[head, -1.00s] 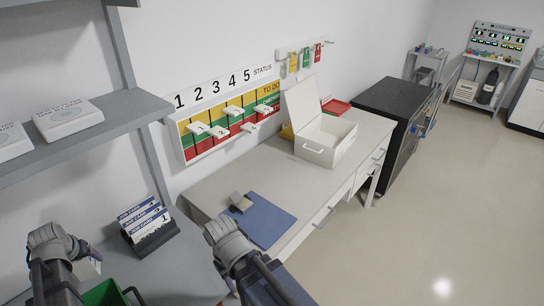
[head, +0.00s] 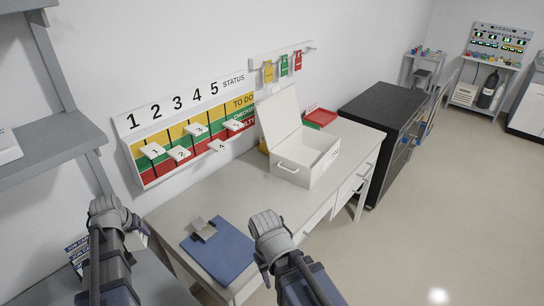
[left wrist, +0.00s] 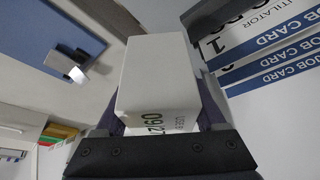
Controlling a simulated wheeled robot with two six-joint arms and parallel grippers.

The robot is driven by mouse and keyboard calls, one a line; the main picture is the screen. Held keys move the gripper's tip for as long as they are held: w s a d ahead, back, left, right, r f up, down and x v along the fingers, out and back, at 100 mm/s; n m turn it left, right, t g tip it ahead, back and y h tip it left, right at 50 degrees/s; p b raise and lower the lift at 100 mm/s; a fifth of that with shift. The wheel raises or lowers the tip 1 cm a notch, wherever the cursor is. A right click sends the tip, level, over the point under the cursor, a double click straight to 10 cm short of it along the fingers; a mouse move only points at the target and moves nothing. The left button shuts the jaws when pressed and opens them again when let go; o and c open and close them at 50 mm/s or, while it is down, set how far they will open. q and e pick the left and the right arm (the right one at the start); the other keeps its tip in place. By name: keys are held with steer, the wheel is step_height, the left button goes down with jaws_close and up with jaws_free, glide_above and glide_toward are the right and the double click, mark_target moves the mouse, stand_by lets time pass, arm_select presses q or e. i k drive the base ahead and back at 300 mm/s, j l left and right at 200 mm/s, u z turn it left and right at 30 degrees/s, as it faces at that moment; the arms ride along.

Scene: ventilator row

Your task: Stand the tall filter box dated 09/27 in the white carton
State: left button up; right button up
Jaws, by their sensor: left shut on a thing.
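My left gripper (left wrist: 162,125) is shut on a white filter box (left wrist: 158,75), one finger on each side.
A blue clipboard (head: 222,256) lies on the desk (head: 240,196) between my arms. Job cards (left wrist: 285,60) stand close beside the held box. A status board (head: 190,135) with several numbered tags hangs on the wall. A red tray (head: 320,117) lies behind the carton. Desk space before the carton is clear.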

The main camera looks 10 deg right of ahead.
mark_target(305, 164)
steer(key=i+l+z, duration=0.25)
steer(key=i+l, duration=0.25)
steer(key=i+l+z, duration=0.3)
steer(key=i+l, duration=0.2)
steer(key=i+l+z, duration=0.25)
steer(key=i, duration=0.3)
steer(key=l, duration=0.1)
